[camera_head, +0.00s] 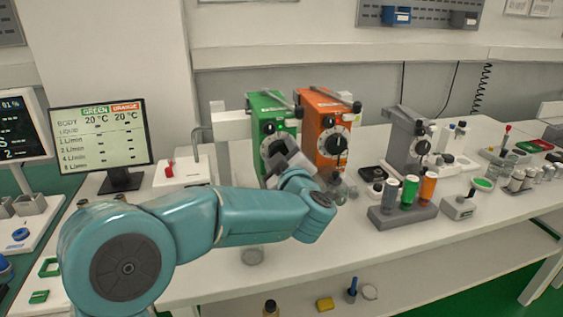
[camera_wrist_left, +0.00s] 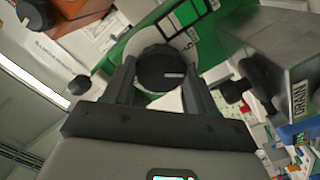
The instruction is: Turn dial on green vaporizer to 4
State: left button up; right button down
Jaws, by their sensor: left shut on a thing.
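The green vaporizer (camera_head: 266,105) stands on the bench left of the orange vaporizer (camera_head: 322,110). Its front dial (camera_head: 272,146) is partly covered by my left gripper (camera_head: 282,160) in the head view. In the left wrist view, the black dial knob (camera_wrist_left: 163,68) with a white pointer line sits between the fingers of my left gripper (camera_wrist_left: 160,82), which is shut on it. Part of the white scale disc shows behind the knob, and the set number cannot be read. The green body (camera_wrist_left: 210,45) fills the area behind. My right gripper is not in view.
A screen (camera_head: 100,135) headed GREEN and ORANGE stands at the left. A grey vaporizer (camera_head: 404,142) stands to the right. The bench front (camera_head: 320,250) is mostly clear.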

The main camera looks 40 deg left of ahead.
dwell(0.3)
pick_arm(q)
jog(key=o, duration=1.1)
jog(key=shift+c, duration=0.2)
jog(key=shift+s, duration=0.1)
